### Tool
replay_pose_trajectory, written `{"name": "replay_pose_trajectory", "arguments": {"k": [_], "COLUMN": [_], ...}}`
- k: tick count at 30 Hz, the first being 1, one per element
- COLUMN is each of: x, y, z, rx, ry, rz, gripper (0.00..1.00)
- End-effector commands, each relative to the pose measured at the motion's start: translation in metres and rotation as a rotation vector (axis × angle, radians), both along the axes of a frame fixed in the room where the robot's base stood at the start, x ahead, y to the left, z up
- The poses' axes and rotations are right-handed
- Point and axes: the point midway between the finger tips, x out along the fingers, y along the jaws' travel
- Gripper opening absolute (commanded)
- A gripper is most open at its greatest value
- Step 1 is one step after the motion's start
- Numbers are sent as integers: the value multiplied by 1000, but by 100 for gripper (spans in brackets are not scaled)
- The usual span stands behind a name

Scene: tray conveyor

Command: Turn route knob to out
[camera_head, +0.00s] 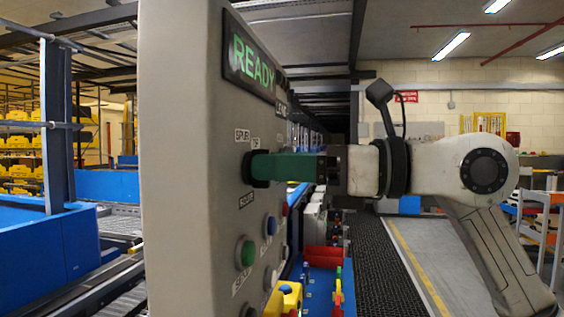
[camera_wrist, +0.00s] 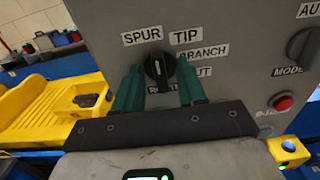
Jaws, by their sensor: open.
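The route knob (camera_wrist: 160,69) is a black round dial on the grey control panel (camera_wrist: 110,35). Its white mark points roughly upward, near the gap between the SPUR and TIP labels. BRANCH sits to its upper right; the OUT label (camera_wrist: 204,71) at its right is partly hidden by a finger, as is the ROUTE label below. My gripper (camera_wrist: 158,82) is open, with one teal finger on each side of the knob; I cannot tell whether they touch it. In the head view my gripper (camera_head: 264,168) reaches the panel face, and its fingers cover most of the knob.
The mode knob (camera_wrist: 303,46) and a red button (camera_wrist: 282,103) are to the right on the panel. A green button (camera_head: 246,252) and a blue button (camera_head: 269,225) sit below my gripper. A lit READY display (camera_head: 252,65) is above. A yellow tray (camera_wrist: 50,110) lies left.

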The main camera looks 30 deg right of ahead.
Motion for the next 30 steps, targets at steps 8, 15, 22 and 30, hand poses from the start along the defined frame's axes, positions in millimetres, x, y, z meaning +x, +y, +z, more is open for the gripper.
{"name": "replay_pose_trajectory", "arguments": {"k": [8,15,22,30], "x": [0,0,0,0], "y": [0,0,0,0], "z": [0,0,0,0], "rx": [0,0,0,9], "ry": [0,0,0,8], "rz": [0,0,0,-1], "gripper": [37,14,0,0]}}
